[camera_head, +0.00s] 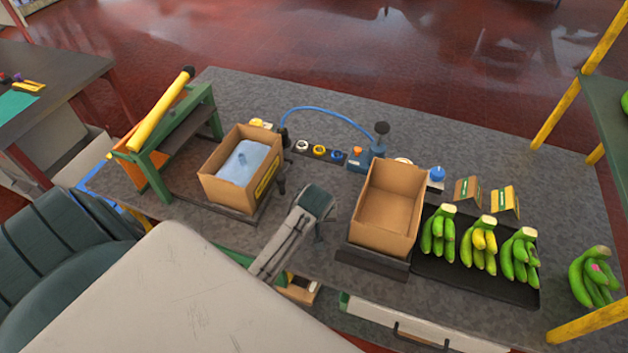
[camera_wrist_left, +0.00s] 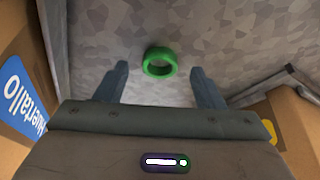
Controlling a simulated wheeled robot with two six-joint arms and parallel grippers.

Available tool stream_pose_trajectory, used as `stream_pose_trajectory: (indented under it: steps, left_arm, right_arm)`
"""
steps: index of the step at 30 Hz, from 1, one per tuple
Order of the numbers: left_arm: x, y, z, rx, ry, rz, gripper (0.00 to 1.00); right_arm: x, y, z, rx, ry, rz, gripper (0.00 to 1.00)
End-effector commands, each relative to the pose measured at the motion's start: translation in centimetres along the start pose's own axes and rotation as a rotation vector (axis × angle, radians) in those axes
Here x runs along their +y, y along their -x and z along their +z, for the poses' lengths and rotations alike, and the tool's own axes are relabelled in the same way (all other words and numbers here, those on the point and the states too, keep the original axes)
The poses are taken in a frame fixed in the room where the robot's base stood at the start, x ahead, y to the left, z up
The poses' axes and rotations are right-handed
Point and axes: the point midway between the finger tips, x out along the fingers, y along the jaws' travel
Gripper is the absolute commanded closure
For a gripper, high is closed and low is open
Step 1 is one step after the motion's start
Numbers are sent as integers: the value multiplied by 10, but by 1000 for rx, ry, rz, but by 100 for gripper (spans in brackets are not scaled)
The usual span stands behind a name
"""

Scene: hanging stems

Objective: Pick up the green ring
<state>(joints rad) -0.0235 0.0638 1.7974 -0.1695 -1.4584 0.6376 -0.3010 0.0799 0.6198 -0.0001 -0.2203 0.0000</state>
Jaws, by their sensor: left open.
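The green ring (camera_wrist_left: 161,73) lies on the grey mottled table top in the left wrist view. It is a small, thick band, and it appears between and slightly beyond my left gripper's two fingertips. My left gripper (camera_wrist_left: 159,72) is open, with nothing held; the fingers look apart from the ring on both sides. In the head view my left gripper (camera_head: 319,225) points down over the table between the two cardboard boxes, and the green ring is hidden there. My right gripper is not in view.
An open cardboard box (camera_head: 387,211) stands right of my gripper, and another box (camera_head: 227,181) with a pale blue bag stands left. Green bananas (camera_head: 438,233) lie on a black tray (camera_head: 433,269). White, yellow and blue rings (camera_head: 319,151) sit on a dark strip behind.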

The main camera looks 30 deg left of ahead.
Motion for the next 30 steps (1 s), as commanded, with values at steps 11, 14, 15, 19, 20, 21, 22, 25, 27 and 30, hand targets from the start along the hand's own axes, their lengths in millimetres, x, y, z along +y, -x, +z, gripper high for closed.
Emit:
stream_pose_trajectory:
  steps: [11, 14, 15, 19, 20, 21, 22, 25, 27, 30]
  left_arm:
    - [0, -16, 0, 1, 0, 1, 38]
    - [0, -15, 0, 1, 0, 1, 49]
    - [0, -15, 0, 1, 0, 1, 57]
    - [0, -15, 0, 1, 0, 1, 83]
    - [0, -15, 0, 1, 0, 1, 89]
    - [0, -15, 0, 1, 0, 1, 93]
    - [0, -15, 0, 1, 0, 1, 94]
    - [0, -15, 0, 1, 0, 1, 94]
    - [0, -15, 0, 1, 0, 1, 94]
    - [0, -14, -1, 1, 0, 1, 94]
  right_arm:
    - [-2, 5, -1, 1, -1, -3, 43]
    - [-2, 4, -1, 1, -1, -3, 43]
    - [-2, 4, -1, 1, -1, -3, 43]
    - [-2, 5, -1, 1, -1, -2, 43]
    - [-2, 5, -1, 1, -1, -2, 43]
    - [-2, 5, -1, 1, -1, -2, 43]
    - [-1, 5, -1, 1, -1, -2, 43]
    - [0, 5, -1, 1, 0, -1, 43]
    - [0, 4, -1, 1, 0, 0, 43]
    - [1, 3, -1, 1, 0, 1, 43]
